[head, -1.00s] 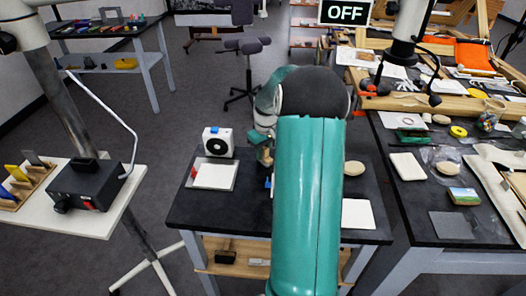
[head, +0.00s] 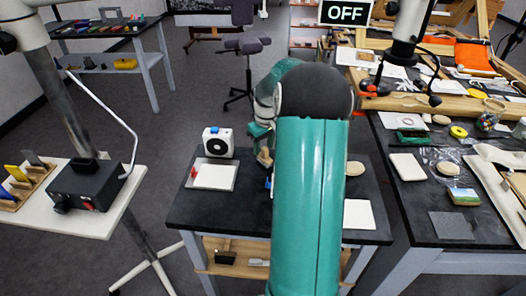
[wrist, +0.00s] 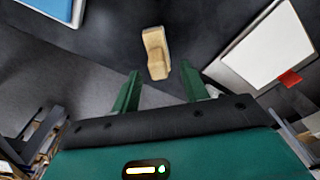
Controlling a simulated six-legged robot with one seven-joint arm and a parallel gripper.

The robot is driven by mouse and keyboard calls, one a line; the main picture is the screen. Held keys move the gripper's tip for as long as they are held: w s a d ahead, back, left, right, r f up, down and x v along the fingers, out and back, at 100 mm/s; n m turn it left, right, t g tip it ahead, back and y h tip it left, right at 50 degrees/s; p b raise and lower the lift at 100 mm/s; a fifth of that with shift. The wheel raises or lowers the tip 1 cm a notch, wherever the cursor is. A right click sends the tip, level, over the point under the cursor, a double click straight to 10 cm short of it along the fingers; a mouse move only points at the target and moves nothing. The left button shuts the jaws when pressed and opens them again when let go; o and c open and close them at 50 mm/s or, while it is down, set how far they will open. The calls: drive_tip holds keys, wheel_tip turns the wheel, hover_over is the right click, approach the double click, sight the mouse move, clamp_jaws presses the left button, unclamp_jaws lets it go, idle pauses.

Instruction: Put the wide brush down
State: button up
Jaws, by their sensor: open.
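A tan wooden piece (wrist: 156,52), which looks like the wide brush, shows in the wrist view against the dark tabletop, just beyond my fingertips. Its bristles cannot be made out. In the head view a small tan part (head: 265,157) shows just below my gripper (head: 261,134), partly hidden by my arm. The wooden piece appears to be apart from both fingers.
The dark table (head: 200,212) holds a white box with a black disc (head: 218,141), a tray with a white sheet (head: 214,176), a round tan disc (head: 355,168) and a white panel (head: 358,214). A cluttered bench (head: 425,215) stands at right. My arm hides the table's middle.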

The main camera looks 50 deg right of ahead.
sight(266, 149)
drive_tip(key=r, duration=0.8)
drive_tip(key=shift+s+r, duration=0.4)
drive_tip(key=shift+s, duration=0.15)
